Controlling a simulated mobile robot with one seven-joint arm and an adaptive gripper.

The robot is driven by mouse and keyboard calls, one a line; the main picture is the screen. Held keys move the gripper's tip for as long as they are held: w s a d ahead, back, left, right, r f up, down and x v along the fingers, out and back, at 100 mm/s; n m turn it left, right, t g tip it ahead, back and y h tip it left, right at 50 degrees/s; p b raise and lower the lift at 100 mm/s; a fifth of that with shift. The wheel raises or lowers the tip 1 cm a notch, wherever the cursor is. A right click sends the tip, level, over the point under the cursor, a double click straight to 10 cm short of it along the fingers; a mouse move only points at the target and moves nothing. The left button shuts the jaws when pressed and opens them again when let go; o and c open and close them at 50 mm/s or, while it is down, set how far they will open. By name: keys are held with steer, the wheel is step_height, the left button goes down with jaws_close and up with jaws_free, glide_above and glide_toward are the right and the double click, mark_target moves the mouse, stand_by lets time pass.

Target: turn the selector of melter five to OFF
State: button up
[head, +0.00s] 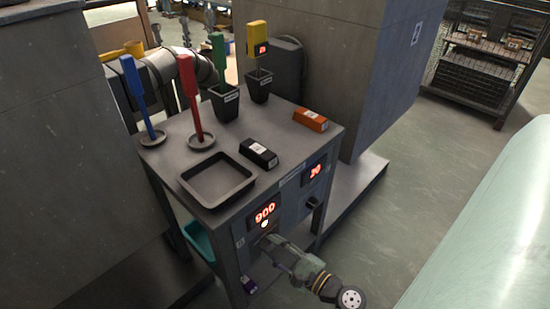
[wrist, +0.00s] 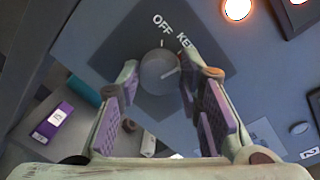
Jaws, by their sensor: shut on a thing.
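The selector (wrist: 159,72) is a round grey knob on a dark square plate (wrist: 120,45) in the wrist view. The words OFF and KEEP (wrist: 174,30) show beside it; the rest of the lettering is hidden by a finger. My gripper (wrist: 160,80) is shut on the knob, one finger on each side. In the head view my gripper (head: 266,242) is at the front panel, below the red 900 display (head: 263,212), and hides the knob. I cannot read a melter number.
On the cart top (head: 225,135) are an empty grey tray (head: 216,181), a black box (head: 259,153), an orange box (head: 310,119), and upright coloured tools. A second display reads 20 (head: 314,169). A small purple box (wrist: 53,121) lies below the panel.

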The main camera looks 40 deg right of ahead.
steer(key=n+b, duration=0.1)
steer(key=n, duration=0.1)
steer(key=n+b, duration=0.1)
steer(key=n, duration=0.1)
steer(key=n+b, duration=0.1)
steer(key=n, duration=0.1)
steer(key=shift+a+f+h, duration=0.1)
steer(key=shift+f+h, duration=0.15)
steer(key=shift+h, duration=0.05)
steer(key=n+b, duration=0.3)
steer(key=shift+n, duration=0.4)
steer(key=shift+r+n+h, duration=0.1)
steer(key=shift+n+h, duration=0.2)
steer(key=o, duration=1.2)
steer(key=shift+c, duration=0.2)
steer(key=shift+s, duration=0.1)
steer(key=s, duration=1.1)
steer(key=shift+s+d+r, duration=0.4)
steer(key=shift+d+r, duration=0.05)
